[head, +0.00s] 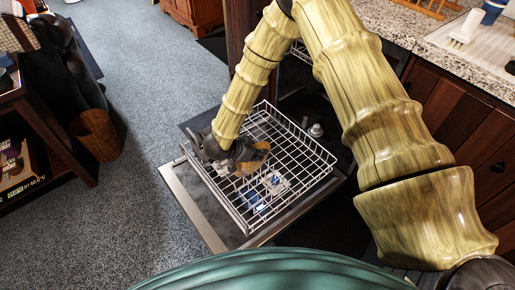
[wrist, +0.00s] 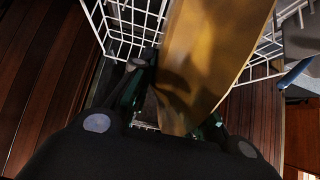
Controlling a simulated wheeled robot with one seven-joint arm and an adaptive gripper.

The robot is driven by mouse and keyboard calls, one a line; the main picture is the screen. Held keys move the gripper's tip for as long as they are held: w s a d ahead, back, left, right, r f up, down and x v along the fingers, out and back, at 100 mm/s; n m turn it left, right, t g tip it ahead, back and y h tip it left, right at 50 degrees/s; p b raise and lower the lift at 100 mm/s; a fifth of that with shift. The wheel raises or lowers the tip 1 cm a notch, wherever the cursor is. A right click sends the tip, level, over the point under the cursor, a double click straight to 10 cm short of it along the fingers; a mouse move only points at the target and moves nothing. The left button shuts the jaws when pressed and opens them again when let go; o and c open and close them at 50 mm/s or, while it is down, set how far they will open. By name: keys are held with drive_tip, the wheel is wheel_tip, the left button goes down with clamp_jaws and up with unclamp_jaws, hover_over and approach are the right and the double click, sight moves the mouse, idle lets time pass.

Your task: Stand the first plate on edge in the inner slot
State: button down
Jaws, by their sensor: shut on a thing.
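My gripper (head: 240,157) is over the wire dishwasher rack (head: 318,165), towards its far left part. It is shut on a tan-brown plate (head: 258,150), which looks small and is partly hidden by the gripper in the head view. In the wrist view the plate (wrist: 215,50) is a broad tan face rising between the two dark fingers (wrist: 175,105). White rack wires show on both sides of it. The plate looks steeply tilted. I cannot tell whether its lower edge touches the rack or sits in a slot.
The rack is pulled out over the open dishwasher door (head: 190,205). A blue item (head: 256,203) and a small pale item (head: 276,183) show at the rack's near part. A counter (head: 440,55) with a brush (head: 466,30) and a blue cup (head: 493,10) is at the right. Open carpet lies left.

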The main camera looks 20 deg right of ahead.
sight(258, 163)
drive_tip(key=shift+f+b, duration=0.9)
drive_tip(key=shift+f, duration=2.15)
drive_tip(key=shift+f, duration=0.5)
drive_tip(key=c, duration=1)
unclamp_jaws()
drive_tip(key=shift+o, duration=0.2)
drive_tip(key=v, duration=1.2)
drive_tip(key=shift+s, duration=0.1)
drive_tip(key=shift+a, duration=0.1)
